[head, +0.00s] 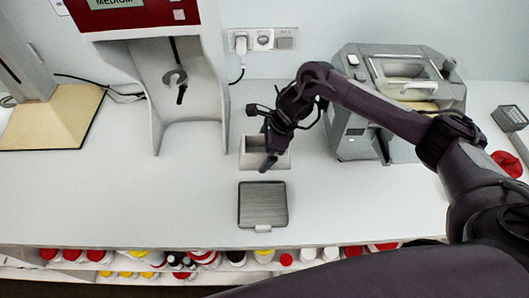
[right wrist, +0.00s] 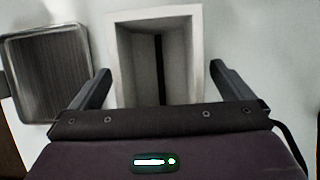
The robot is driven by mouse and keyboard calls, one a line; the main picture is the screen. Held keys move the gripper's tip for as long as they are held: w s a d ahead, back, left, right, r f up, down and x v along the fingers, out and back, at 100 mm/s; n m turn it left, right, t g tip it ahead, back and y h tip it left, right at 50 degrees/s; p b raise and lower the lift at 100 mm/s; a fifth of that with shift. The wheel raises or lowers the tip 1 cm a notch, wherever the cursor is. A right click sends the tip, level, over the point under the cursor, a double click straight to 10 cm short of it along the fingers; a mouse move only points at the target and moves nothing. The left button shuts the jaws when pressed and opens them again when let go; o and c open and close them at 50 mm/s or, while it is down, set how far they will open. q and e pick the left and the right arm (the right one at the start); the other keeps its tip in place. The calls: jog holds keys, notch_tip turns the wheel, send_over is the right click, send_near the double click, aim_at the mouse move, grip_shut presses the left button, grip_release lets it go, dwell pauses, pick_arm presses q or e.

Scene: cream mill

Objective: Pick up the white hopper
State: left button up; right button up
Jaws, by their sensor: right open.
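The white hopper (head: 247,159), an open box with pale walls, stands on the counter below the gap between the two machines. My right gripper (head: 268,164) is over it and hides part of it in the head view. In the right wrist view the hopper (right wrist: 114,45) lies ahead between the two spread fingers, its open top and dark inside showing. The right gripper (right wrist: 160,72) is open and empty, with one finger to each side of the hopper. I cannot tell whether either finger touches it. My left gripper is not in view.
A grey square lidded tray (head: 263,205) lies just in front of the hopper and shows left in the wrist view (right wrist: 48,75). A red-topped machine (head: 187,100) stands left, a grey machine (head: 356,135) right. Bottles (head: 200,256) fill a shelf below.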

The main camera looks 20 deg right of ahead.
jog(key=shift+c, duration=0.4)
jog(key=c, duration=1)
jog(key=shift+r, duration=0.1)
jog(key=shift+c, duration=0.2)
